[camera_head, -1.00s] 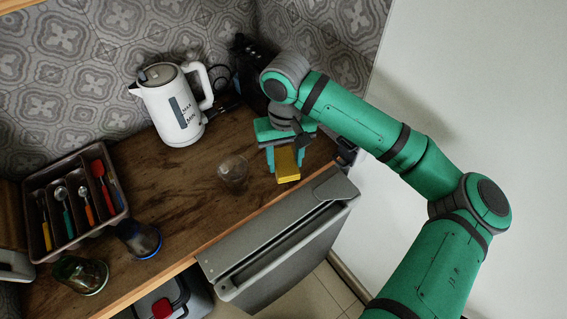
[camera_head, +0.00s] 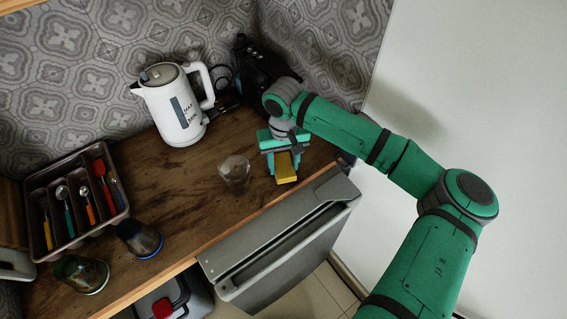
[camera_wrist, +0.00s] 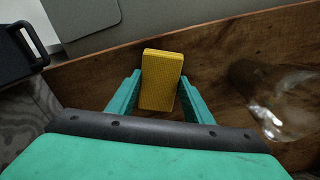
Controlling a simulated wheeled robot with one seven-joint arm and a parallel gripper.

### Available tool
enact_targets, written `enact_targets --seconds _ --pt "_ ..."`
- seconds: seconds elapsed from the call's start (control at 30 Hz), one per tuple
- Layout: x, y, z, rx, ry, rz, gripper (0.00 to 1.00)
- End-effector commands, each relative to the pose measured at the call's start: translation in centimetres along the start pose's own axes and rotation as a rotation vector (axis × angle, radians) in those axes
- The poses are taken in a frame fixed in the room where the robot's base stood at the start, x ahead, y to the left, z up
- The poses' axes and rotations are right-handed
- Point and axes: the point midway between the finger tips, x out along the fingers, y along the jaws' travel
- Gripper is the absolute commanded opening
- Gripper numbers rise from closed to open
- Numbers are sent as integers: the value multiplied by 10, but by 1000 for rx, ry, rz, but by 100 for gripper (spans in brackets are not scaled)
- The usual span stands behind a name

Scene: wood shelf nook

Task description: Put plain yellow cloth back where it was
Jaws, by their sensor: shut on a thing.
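The plain yellow cloth (camera_head: 286,168) looks like a small yellow block near the front edge of the wooden counter, at its right end. My gripper (camera_head: 284,170) reaches down over it, with a green finger on each side. In the wrist view the yellow cloth (camera_wrist: 161,80) stands between the two fingertips (camera_wrist: 160,88), and my gripper is shut on it.
A clear glass (camera_head: 235,173) stands just left of my gripper. A white kettle (camera_head: 178,110) and a black appliance (camera_head: 259,68) are behind. A grey door (camera_head: 285,235) hangs open below the counter's front edge.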

Motion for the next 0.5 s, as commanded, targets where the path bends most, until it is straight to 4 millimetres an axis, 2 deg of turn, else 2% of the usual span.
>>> enact_targets --seconds 0.2,0.23,0.3,0.5 --pt "3 0 0 0 0 -1 25" --pt "3 0 0 0 0 0 51" --pt "3 0 0 0 0 0 65" --pt "2 0 0 0 0 0 65"
